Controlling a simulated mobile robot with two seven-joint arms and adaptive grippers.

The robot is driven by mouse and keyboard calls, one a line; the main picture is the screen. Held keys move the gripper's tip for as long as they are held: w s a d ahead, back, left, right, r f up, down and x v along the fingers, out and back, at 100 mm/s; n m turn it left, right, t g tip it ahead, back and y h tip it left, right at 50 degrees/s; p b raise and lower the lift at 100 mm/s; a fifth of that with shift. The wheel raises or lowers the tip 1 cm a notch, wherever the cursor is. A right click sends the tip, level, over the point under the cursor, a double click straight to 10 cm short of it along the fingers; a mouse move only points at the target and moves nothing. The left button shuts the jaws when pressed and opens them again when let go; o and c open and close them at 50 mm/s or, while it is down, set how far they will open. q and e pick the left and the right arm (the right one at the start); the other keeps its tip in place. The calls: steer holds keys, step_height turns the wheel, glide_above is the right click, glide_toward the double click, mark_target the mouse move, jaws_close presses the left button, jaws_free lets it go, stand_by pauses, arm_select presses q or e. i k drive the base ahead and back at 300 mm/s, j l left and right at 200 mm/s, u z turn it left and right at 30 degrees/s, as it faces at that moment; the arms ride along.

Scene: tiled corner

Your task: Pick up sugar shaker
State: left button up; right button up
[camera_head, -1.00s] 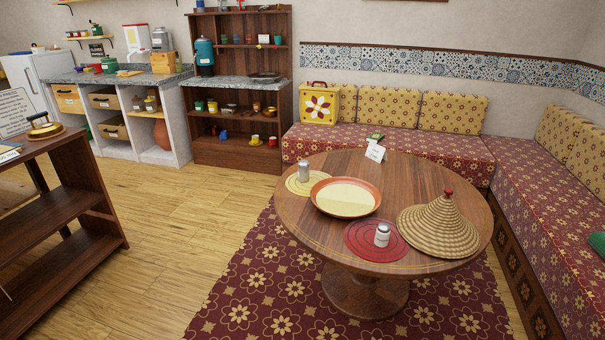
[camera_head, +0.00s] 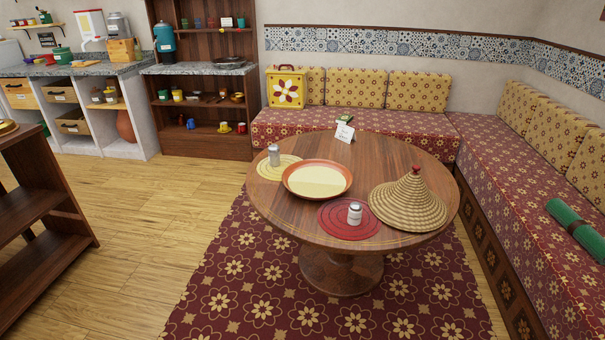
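Two shaker-like containers stand upright on the round wooden table (camera_head: 268,199), and I cannot tell by a label which is the sugar shaker. One is a tall grey shaker (camera_head: 274,155) on a round yellow mat (camera_head: 264,170) at the table's left side. The other is a short white jar with a greyish lid (camera_head: 354,214) on a round red mat (camera_head: 335,222) near the front edge. Neither of my grippers is in view.
A shallow orange-rimmed dish (camera_head: 317,181) and a woven cone lid (camera_head: 408,203) share the table with a white card (camera_head: 344,132). A cushioned corner bench (camera_head: 520,200) bounds the back and right. A wooden shelf unit (camera_head: 40,215) stands left; floor between is clear.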

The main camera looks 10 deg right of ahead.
mark_target(274, 149)
steer(key=i+j+z, duration=0.1)
steer(key=z, duration=0.35)
steer(key=j+z, duration=0.1)
steer(key=z, duration=0.35)
steer(key=i+j+z, duration=0.15)
steer(key=j, duration=0.15)
steer(key=j+z, duration=0.2)
steer(key=j, duration=0.15)
steer(key=i+j+z, duration=0.15)
steer(key=j, duration=0.2)
